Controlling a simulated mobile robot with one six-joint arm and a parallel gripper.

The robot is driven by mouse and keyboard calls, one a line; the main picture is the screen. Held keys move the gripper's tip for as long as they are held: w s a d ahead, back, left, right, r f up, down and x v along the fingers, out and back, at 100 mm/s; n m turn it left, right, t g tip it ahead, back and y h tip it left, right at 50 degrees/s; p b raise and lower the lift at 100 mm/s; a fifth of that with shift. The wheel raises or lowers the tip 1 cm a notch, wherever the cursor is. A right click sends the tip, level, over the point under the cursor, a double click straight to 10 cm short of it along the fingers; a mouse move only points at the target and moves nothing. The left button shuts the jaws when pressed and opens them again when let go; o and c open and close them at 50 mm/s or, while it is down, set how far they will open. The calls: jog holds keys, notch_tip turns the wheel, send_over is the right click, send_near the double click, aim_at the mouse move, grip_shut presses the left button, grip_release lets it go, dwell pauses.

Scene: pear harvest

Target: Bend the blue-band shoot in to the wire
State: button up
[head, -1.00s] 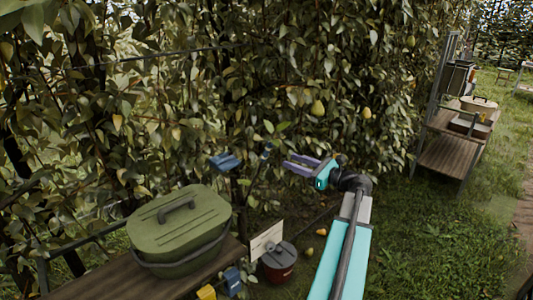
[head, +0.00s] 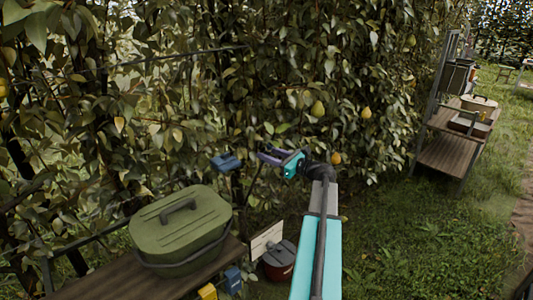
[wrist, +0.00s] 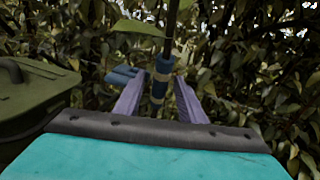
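My gripper (head: 270,157) has purple fingers and is out in front of the foliage, just right of a blue clip-like piece (head: 226,162). In the wrist view my gripper (wrist: 160,106) is open. The shoot with the blue band (wrist: 160,80) stands upright between the two fingers, with a visible gap on each side. The blue piece (wrist: 122,76) is just left of the shoot. In the head view the band is hidden by my gripper. A dark wire (head: 180,57) crosses the upper-left foliage.
A green lidded box (head: 180,228) stands on a wooden bench (head: 110,275) at lower left. A red pot (head: 279,262) and a white card (head: 266,240) are below my gripper. Pears hang at right, one (head: 317,108) high up. Open grass lies right of my arm.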

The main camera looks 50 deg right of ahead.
jog(key=shift+w, duration=0.35)
grip_shut()
